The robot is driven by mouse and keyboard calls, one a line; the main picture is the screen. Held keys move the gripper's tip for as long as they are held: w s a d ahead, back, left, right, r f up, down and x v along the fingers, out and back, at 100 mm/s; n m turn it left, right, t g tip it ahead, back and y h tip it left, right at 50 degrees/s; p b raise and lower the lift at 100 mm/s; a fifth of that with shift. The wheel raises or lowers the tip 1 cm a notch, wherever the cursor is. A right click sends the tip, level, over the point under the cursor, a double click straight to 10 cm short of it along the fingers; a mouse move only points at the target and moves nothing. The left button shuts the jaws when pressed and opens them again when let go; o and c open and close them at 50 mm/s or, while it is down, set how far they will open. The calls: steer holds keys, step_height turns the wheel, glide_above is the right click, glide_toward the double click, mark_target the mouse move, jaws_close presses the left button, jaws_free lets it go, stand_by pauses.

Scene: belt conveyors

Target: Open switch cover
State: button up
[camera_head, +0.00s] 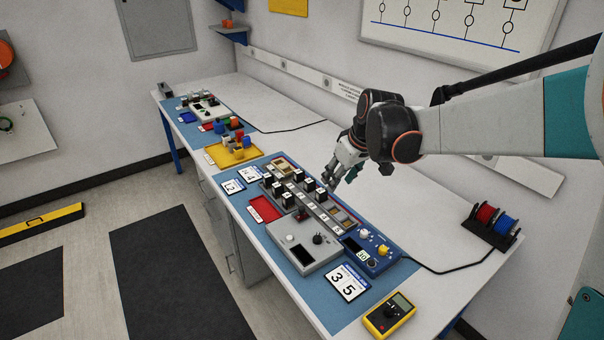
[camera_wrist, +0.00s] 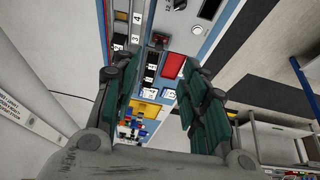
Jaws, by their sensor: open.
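A small dark piece with some red (camera_head: 302,214) sits between the row of black blocks and the grey box; it may be the switch cover, but it is too small to tell, or whether it is shut. What looks like the same piece shows in the wrist view (camera_wrist: 159,39), ahead of my fingers. The grey box (camera_head: 284,229) has a black knob and a dark window. My gripper (camera_head: 333,188) is above the far edge of the numbered block row in the head view. In the wrist view my gripper (camera_wrist: 163,92) has its fingers spread, with nothing between them.
A blue panel with knobs (camera_head: 378,262) is right of the block row. A red tray (camera_head: 264,209), number cards (camera_head: 347,282) and a yellow meter (camera_head: 390,315) lie around it. A yellow tray (camera_head: 222,159) is farther left. The bench's rear strip (camera_head: 300,137) is mostly clear.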

mark_target(302, 208)
steer(key=w+a+f+n, duration=0.1)
steer(key=w+a+f, duration=0.2)
steer(key=f, duration=0.4)
steer(key=w+a+f+n+g+b, duration=0.1)
steer(key=w+a+f, duration=0.2)
steer(key=w+f, duration=0.2)
steer(key=w+a+f+n+y, duration=0.1)
steer(key=w+f, duration=0.4)
steer(key=f, duration=0.5)
steer(key=shift+a, duration=0.9)
jaws_close()
steer(key=shift+a, duration=0.1)
